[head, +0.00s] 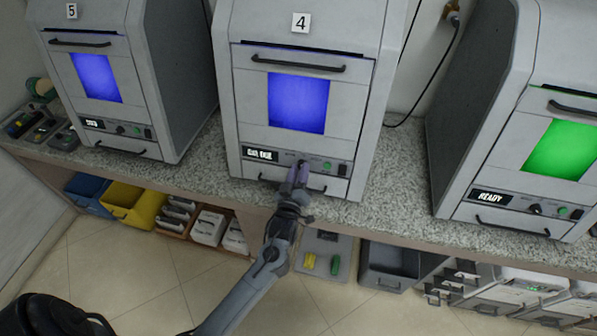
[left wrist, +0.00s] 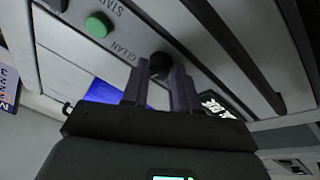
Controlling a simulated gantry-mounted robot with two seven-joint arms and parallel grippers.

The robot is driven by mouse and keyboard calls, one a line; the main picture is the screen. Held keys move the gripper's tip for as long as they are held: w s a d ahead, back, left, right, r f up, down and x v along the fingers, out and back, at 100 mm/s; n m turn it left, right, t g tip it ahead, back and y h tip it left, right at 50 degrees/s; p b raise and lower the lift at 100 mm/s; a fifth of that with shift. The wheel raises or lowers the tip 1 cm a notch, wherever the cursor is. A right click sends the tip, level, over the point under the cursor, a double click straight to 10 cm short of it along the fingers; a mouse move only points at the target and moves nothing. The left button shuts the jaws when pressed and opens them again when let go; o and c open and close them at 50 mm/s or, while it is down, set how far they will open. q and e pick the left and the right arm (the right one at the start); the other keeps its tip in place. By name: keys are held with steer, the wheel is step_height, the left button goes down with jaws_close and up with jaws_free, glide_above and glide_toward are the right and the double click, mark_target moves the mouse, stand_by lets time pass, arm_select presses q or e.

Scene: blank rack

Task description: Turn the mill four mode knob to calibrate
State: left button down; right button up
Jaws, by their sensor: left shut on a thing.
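Mill four (head: 248,100) is the grey machine in the middle of the head view, with a "4" label, a blue-lit window and a display (head: 262,154) that seems to read "CAL DUE". My left gripper (head: 299,172) reaches up to its lower control panel. In the left wrist view, the black mode knob (left wrist: 160,62) sits between the fingertips of the left gripper (left wrist: 160,76), which is shut on it. The knob's pointer and exact setting cannot be made out. A green start button (left wrist: 98,25) is beside it. My right gripper is not in view.
Mill five (head: 180,75) with a blue window stands left, and a mill with a green window and "READY" display (head: 490,197) stands right. Handles (head: 298,64) stick out above and below the panel.

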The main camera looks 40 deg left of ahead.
arm_select(q)
steer(key=shift+d+n+g+y, duration=0.1)
steer(key=shift+n+g+y, duration=0.25)
steer(key=shift+n, duration=0.75)
steer(key=c, duration=1.1)
jaws_free()
steer(key=shift+w, duration=0.1)
steer(key=shift+c, duration=0.2)
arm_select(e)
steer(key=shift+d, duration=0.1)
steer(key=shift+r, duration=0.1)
